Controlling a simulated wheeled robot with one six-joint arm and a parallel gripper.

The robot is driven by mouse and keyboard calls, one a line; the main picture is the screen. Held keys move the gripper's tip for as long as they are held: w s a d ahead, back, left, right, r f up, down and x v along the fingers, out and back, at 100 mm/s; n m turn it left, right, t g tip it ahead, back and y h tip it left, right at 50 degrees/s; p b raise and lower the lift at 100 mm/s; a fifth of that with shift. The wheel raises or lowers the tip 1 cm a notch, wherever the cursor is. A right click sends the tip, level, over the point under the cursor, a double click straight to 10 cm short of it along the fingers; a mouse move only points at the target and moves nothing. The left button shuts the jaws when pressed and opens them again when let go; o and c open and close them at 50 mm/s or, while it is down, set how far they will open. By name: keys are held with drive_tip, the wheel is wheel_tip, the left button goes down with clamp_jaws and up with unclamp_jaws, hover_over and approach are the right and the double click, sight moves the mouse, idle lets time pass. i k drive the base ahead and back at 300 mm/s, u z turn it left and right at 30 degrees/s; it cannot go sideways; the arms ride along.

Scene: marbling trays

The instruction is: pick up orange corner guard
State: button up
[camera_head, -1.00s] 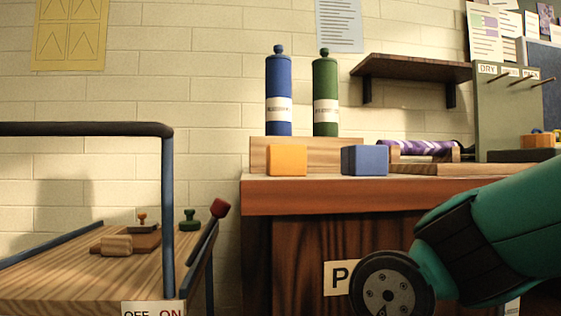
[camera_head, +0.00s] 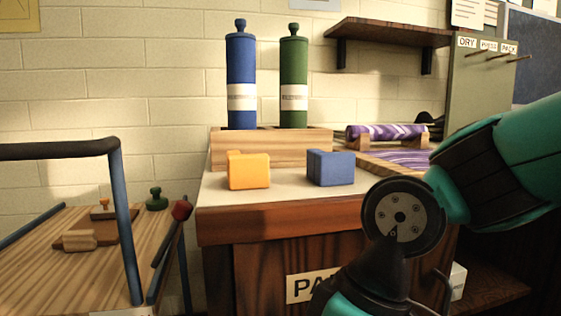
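The orange corner guard (camera_head: 249,171) is a small block with a raised edge at its left. It sits near the front left of the wooden cabinet's pale top (camera_head: 285,190). A similar blue corner guard (camera_head: 331,168) sits to its right, apart from it. My teal and black arm shows at the right, in front of the cabinet. My gripper's fingers are not in view. Nothing covers the orange guard.
Blue (camera_head: 241,80) and green (camera_head: 294,78) labelled bottles stand in a wooden block (camera_head: 262,148) behind the guards. A purple patterned roll (camera_head: 385,131) lies at right under a wall shelf (camera_head: 388,33). A cart (camera_head: 87,240) with a raised handle stands at left.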

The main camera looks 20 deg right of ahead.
sight(244, 171)
drive_tip(key=z, duration=3.1)
drive_tip(key=k, duration=1.15)
drive_tip(key=u, duration=1.2)
